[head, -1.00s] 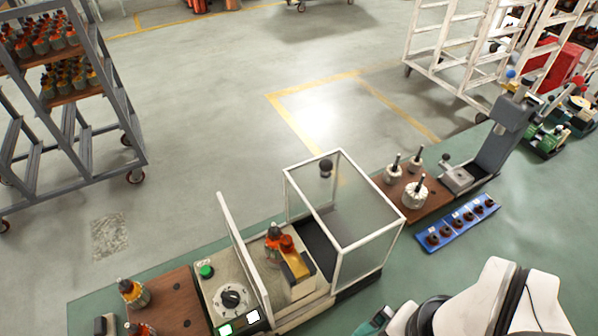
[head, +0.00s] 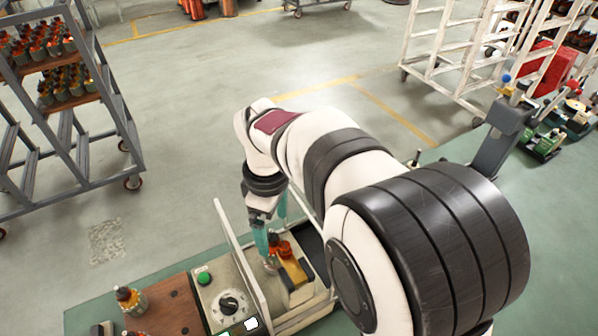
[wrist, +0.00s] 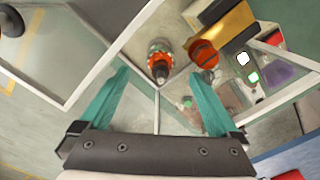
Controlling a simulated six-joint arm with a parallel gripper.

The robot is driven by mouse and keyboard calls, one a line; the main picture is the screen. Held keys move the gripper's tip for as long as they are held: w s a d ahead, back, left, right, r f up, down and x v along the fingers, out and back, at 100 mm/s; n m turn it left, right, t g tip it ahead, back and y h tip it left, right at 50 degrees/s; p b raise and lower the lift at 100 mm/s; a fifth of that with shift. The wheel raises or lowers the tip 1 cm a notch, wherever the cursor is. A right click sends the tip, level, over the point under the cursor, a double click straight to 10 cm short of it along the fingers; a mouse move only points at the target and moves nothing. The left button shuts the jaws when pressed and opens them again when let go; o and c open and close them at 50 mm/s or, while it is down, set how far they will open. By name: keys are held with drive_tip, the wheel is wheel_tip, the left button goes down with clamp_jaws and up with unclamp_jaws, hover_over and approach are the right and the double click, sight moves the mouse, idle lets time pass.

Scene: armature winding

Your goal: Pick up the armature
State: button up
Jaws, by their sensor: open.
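In the wrist view, an armature (wrist: 159,68) with an orange winding and a dark shaft stands in the winding machine, seen end-on from above. My gripper (wrist: 160,78) is open, its teal fingers spread to either side of the armature in this view, with gaps on both sides. In the head view, my gripper (head: 270,232) reaches down into the machine (head: 222,284) from above, and its fingers partly hide the armature. The wrist view does not settle how far the fingertips are above it.
An orange-topped machine part (wrist: 205,52) stands close to the right of the armature. A clear guard panel (head: 240,255) with a white frame rises left of my gripper. A brown board (head: 165,306) holds other armatures at the front left.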

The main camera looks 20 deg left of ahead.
sight(272, 237)
drive_tip(key=f, duration=0.6)
drive_tip(key=shift+a, duration=0.2)
clamp_jaws()
